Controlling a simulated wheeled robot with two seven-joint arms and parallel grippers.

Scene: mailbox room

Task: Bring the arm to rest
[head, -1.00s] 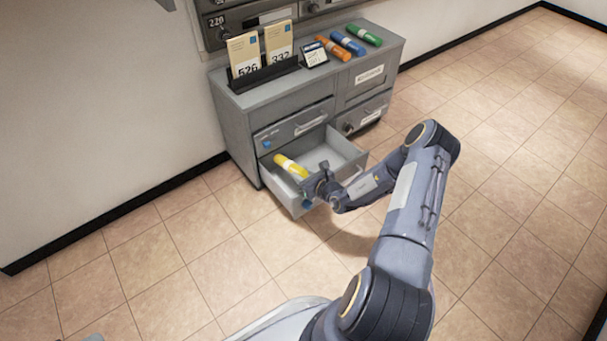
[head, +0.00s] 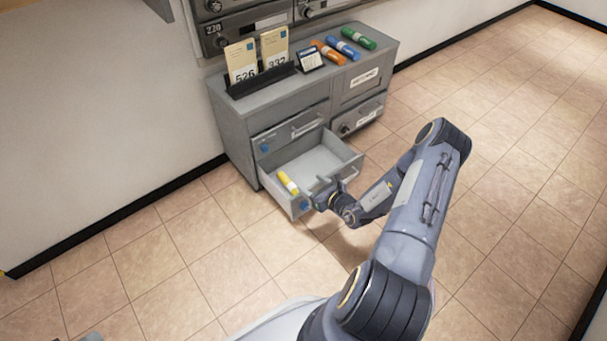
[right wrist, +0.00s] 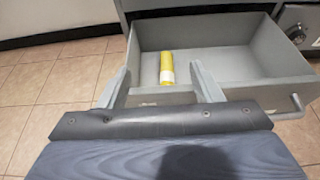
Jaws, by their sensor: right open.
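My right gripper (head: 328,189) is open and empty at the front of the pulled-out lower left drawer (head: 333,157) of the grey cabinet (head: 235,132). In the right wrist view its two fingers (right wrist: 160,70) stand apart, over the drawer's front wall. A yellow tube with a white band (head: 288,183) lies inside the drawer near its left front corner. In the right wrist view the yellow tube (right wrist: 167,70) shows beyond the fingers, with a gap on both sides. My left gripper is not in view.
On the cabinet top are two numbered cards in a black holder (head: 262,80), a small display (head: 311,58), and orange (head: 328,52), blue (head: 343,49) and green (head: 359,39) tubes. Mailboxes (head: 240,25) are behind. The tiled floor (head: 520,150) to the right is clear.

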